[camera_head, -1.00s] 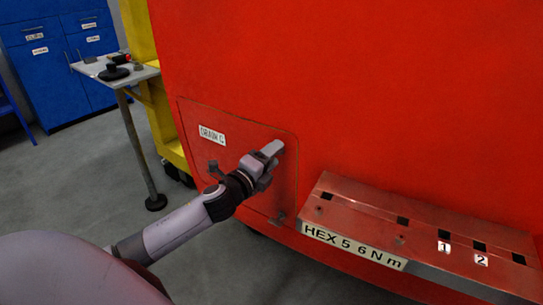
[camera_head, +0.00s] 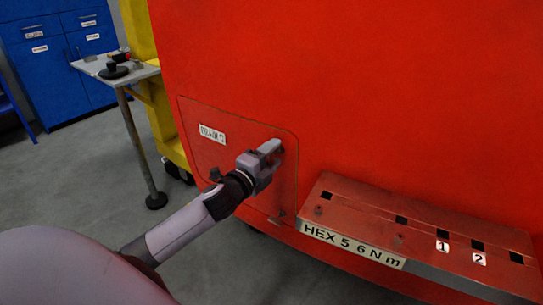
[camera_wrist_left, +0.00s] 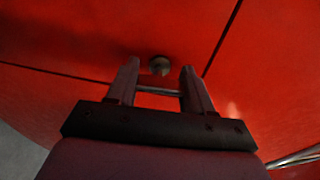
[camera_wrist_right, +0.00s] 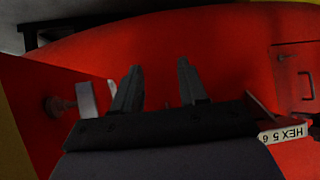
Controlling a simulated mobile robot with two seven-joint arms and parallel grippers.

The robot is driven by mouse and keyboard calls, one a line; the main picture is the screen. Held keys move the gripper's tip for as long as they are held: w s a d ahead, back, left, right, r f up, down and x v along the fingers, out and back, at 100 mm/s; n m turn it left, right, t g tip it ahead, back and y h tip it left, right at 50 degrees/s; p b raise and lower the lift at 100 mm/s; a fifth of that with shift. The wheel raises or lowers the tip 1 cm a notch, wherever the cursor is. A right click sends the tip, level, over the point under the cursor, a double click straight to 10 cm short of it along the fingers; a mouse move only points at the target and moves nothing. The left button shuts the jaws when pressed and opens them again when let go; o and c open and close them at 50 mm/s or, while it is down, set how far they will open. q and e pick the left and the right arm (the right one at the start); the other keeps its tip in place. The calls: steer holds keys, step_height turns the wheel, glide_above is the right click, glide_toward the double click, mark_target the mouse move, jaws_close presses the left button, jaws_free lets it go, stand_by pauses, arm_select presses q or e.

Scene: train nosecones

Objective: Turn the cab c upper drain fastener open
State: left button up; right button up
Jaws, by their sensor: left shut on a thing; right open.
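The drain C panel (camera_head: 225,160) is a red hatch with a white label (camera_head: 212,134), set in the red nosecone. My left gripper (camera_head: 275,149) is at the panel's upper right corner. In the left wrist view the upper drain fastener, a small grey round piece (camera_wrist_left: 159,65) with a thin crossbar (camera_wrist_left: 158,91), shows between the fingers. My left gripper (camera_wrist_left: 157,80) is shut on it. In the head view the fingers mostly hide it. The lower fastener (camera_head: 278,219) shows at the panel's lower right. My right gripper (camera_wrist_right: 158,85) is open and empty in its wrist view.
A red step (camera_head: 420,235) with a "HEX 5 6 N m" label (camera_head: 352,244) juts out at the right. A small table (camera_head: 118,75) with dark items stands at the left, before blue cabinets (camera_head: 50,60). A panel handle (camera_head: 215,175) sits near my left forearm.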

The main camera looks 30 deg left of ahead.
arm_select(q)
steer(key=o, duration=1)
steer(key=shift+o, duration=0.2)
steer(key=s, duration=0.7)
steer(key=shift+b, duration=0.35)
steer(key=shift+s, duration=0.1)
